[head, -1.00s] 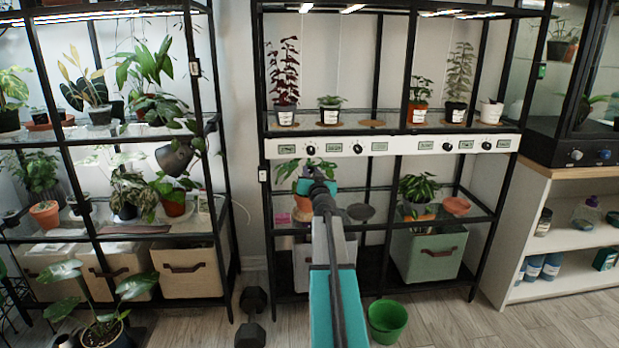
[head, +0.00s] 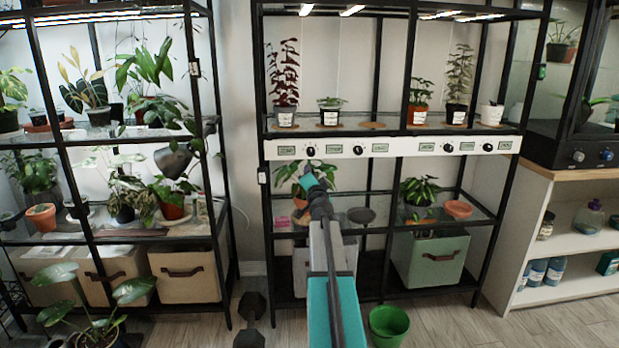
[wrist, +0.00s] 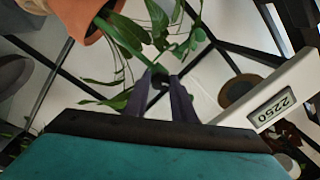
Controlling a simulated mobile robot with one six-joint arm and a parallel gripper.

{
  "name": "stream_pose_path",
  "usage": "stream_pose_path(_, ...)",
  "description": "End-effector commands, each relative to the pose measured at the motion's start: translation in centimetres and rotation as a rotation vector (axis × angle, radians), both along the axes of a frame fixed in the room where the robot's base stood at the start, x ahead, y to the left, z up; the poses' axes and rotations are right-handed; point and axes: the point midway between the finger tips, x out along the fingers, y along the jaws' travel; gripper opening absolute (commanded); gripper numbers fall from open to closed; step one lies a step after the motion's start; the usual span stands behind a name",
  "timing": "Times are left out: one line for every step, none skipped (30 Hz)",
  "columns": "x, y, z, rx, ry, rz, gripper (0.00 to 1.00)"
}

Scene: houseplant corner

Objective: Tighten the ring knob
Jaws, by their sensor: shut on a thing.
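My gripper (head: 308,180) is below the left part of the white control panel (head: 345,149), in front of a leafy plant. In the wrist view my gripper (wrist: 160,80) has its dark purple fingers close together at the tips. It is shut on a small dark piece (wrist: 156,70), mostly hidden between the fingertips; I cannot tell whether this is the ring knob. Several round black knobs line the panel, including one (head: 310,152) just above my gripper. The panel (wrist: 240,112) crosses the right of the wrist view, with a display (wrist: 271,107) reading 2250.
Leaves (wrist: 130,38) and an orange pot (wrist: 82,14) are close to the fingertips. Potted plants stand on the shelf above the panel. A dark saucer (head: 361,215) lies on the lower shelf. A green bucket (head: 389,325) and dumbbell (head: 251,305) are on the floor.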

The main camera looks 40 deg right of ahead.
Motion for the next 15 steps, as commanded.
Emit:
stream_pose_path(0.36, 0.21, 0.14, 0.034, -0.028, 0.007, 0.01)
stream_pose_path(0.36, 0.21, 0.15, 0.055, -0.046, 0.006, 0.01)
stream_pose_path(0.36, 0.21, 0.17, 0.084, -0.071, 0.006, 0.01)
stream_pose_path(0.36, 0.21, 0.17, 0.107, -0.089, 0.006, 0.01)
stream_pose_path(0.36, 0.21, 0.17, 0.129, -0.108, 0.006, 0.01)
stream_pose_path(0.36, 0.21, 0.19, 0.157, -0.132, 0.006, 0.01)
stream_pose_path(0.37, 0.22, 0.19, 0.179, -0.151, 0.006, 0.01)
stream_pose_path(0.37, 0.23, 0.2, 0.2, -0.168, 0.006, 0.01)
stream_pose_path(0.38, 0.24, 0.2, 0.23, -0.192, 0.006, 0.01)
stream_pose_path(0.4, 0.24, 0.2, 0.251, -0.21, 0.006, 0.01)
stream_pose_path(0.4, 0.25, 0.21, 0.274, -0.229, 0.007, 0.01)
stream_pose_path(0.41, 0.26, 0.22, 0.304, -0.253, 0.007, 0.01)
stream_pose_path(0.41, 0.26, 0.24, 0.326, -0.272, 0.007, 0.01)
stream_pose_path(0.41, 0.27, 0.24, 0.346, -0.29, 0.007, 0.01)
stream_pose_path(0.42, 0.27, 0.27, 0.376, -0.314, 0.006, 0.01)
